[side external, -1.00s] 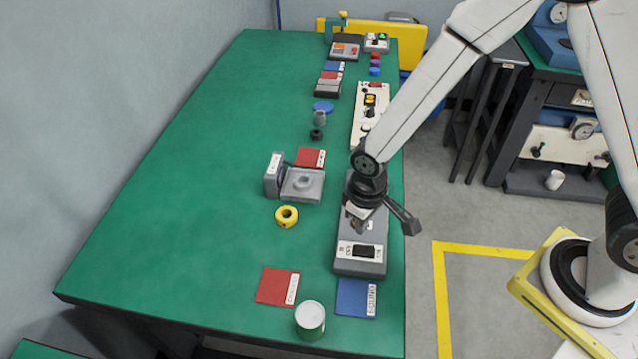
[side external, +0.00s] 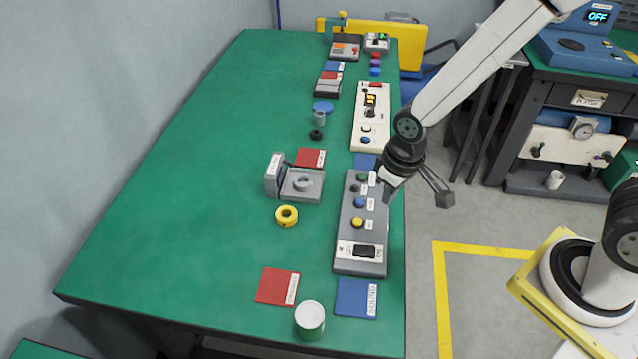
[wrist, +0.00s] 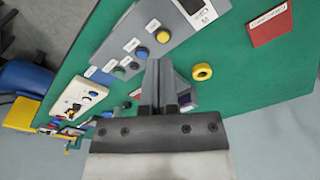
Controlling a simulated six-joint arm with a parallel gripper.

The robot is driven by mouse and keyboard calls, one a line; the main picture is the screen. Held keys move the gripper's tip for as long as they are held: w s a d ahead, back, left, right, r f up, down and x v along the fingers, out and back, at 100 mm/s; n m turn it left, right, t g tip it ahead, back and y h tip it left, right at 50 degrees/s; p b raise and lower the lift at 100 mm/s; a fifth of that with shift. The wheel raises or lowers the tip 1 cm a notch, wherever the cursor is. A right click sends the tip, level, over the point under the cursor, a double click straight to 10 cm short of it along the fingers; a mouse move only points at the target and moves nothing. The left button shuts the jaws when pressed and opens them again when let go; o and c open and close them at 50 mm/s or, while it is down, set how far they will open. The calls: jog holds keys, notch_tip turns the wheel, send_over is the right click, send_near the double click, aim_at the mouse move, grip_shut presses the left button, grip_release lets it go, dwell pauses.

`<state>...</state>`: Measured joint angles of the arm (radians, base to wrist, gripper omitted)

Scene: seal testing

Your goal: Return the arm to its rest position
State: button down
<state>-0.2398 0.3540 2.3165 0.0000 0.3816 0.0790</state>
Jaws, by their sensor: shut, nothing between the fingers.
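My gripper (side external: 394,188) is in the side external view at the right edge of the green table, raised just right of a grey button panel (side external: 350,254). In the wrist view my gripper (wrist: 160,66) points away from the camera with its fingers together and nothing held. The panel has several coloured buttons and a black switch, and also shows in the wrist view (wrist: 178,42). My fingertips are partly hidden in the side external view, and I cannot tell their exact height above the table.
The green table (side external: 190,180) carries a grey fixture (side external: 303,186), a yellow ring (side external: 287,216), a white-topped can (side external: 310,318), red and blue mats, and a cream control panel (side external: 370,115). A workbench stands behind at the right. The table's left half is clear.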

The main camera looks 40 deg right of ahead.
jog(key=s+d+r+m+t, duration=0.1)
jog(key=s+d+r, duration=0.3)
jog(key=d, duration=0.4)
jog(key=shift+s+r+m+t, duration=0.15)
jog(key=shift+r+m+t, duration=0.2)
jog(key=shift+r, duration=0.45)
